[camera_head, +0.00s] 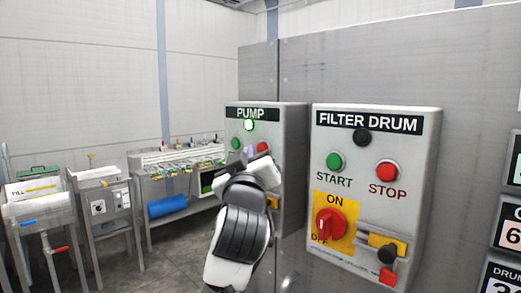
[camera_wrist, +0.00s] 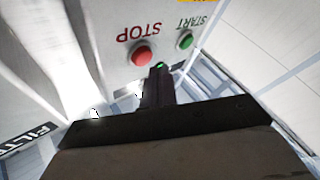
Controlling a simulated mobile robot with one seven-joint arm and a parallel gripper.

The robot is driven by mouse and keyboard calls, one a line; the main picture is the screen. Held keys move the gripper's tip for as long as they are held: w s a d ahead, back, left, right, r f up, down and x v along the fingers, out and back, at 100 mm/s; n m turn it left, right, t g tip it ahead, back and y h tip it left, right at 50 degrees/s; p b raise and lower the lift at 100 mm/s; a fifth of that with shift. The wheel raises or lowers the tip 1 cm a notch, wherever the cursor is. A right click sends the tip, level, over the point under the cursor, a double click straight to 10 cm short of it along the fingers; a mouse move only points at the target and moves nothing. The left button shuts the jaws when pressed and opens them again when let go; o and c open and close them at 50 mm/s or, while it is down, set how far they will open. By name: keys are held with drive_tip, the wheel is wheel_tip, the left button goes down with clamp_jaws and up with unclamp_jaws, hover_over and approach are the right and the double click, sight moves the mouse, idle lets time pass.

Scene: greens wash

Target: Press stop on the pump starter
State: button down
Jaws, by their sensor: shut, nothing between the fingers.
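The grey PUMP starter box (camera_head: 293,135) stands on the panel, left of the FILTER DRUM box. The green START button (camera_head: 236,143) shows below the lamp; the red STOP button (camera_head: 263,147) is partly hidden by my arm. In the wrist view, upside down, the STOP button (camera_wrist: 142,55) and START button (camera_wrist: 185,40) both show clear of my fingers. My gripper (camera_wrist: 159,74) is shut and empty, in front of the box, its tip just beside STOP in the picture and overlapping the lit lamp. Contact cannot be told.
The FILTER DRUM box (camera_head: 430,180) has its own START and STOP buttons, a red rotary switch (camera_head: 330,224) and a yellow latch. Readout screens stand at the right edge. Sinks and a bench (camera_head: 175,160) stand at the left, with open floor before them.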

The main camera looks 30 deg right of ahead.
drive_tip(key=shift+d, duration=0.1)
drive_tip(key=shift+w+d, duration=0.15)
drive_tip(key=shift+d, duration=0.2)
drive_tip(key=shift+w+d, duration=0.15)
drive_tip(key=shift+d, duration=0.25)
idle(0.7)
idle(0.4)
drive_tip(key=shift+s+a, duration=0.3)
drive_tip(key=shift+a, duration=0.5)
drive_tip(key=shift+s+a+p, duration=0.1)
drive_tip(key=shift+s+a, duration=0.2)
drive_tip(key=shift+a, duration=0.5)
drive_tip(key=shift+s+a+p, duration=0.1)
drive_tip(key=shift+s+a, duration=0.15)
drive_tip(key=shift+a, duration=0.5)
drive_tip(key=shift+s+a+p, duration=0.1)
drive_tip(key=shift+s+a, duration=0.2)
drive_tip(key=shift+a, duration=0.5)
